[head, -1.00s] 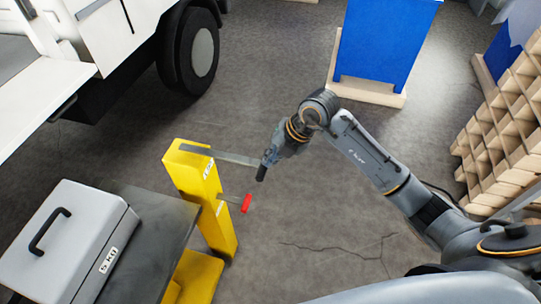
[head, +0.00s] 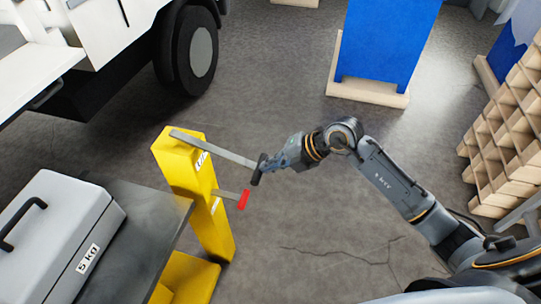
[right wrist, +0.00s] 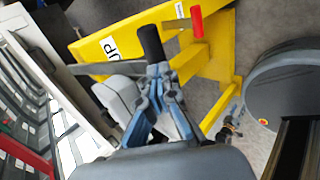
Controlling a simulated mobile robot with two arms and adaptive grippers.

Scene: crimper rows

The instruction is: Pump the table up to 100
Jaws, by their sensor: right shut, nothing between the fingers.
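The lift table has a dark grey top (head: 150,225) and a yellow column (head: 190,180) at its end. A grey lever (head: 215,149) runs from the column's top and ends in a black grip (head: 258,171). A shorter lever with a red handle (head: 243,199) sits lower. My right gripper (head: 267,164) is shut and empty, at the black grip; whether they touch is unclear. In the right wrist view the black grip (right wrist: 151,42) stands just beyond the gripper's fingertips (right wrist: 160,72), near the "UP" label (right wrist: 108,46). No height reading is legible. My left gripper is out of view.
A grey case marked 5 kg (head: 60,225) rests on the table. A white truck (head: 110,30) stands at back left, a blue board (head: 385,40) at the back, wooden racks (head: 510,130) at right. The floor (head: 320,230) around the gripper is clear.

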